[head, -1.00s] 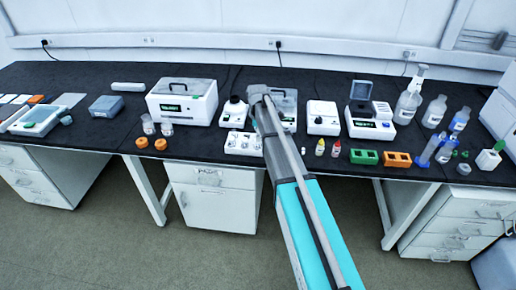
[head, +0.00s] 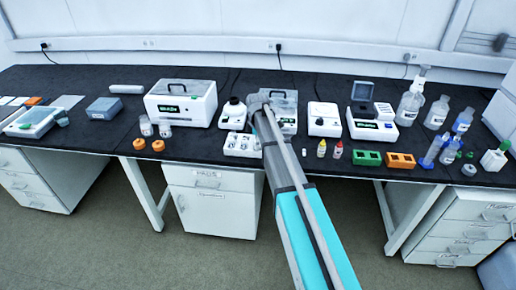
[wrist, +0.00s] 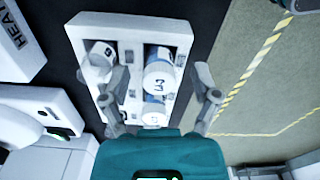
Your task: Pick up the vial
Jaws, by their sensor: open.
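A white rack (wrist: 88,28) in the wrist view holds a few white vials with blue marks. One vial (wrist: 158,76) labelled "3" is between my gripper's fingers. A second vial (wrist: 154,112) is just below it in the picture and partly hidden, and another vial (wrist: 102,53) is at the rack's left. My gripper (wrist: 162,84) is open, with a finger on each side of the rack's middle. I cannot tell whether the fingers touch anything. In the head view the rack (head: 243,152) is on the black bench, left of my arm, which hides my gripper.
A white box with a handle (head: 182,104) stands left of the rack. Small white devices (head: 323,118) stand right of my arm. Small bottles (head: 322,149), green (head: 366,158) and orange racks (head: 400,160) line the front right.

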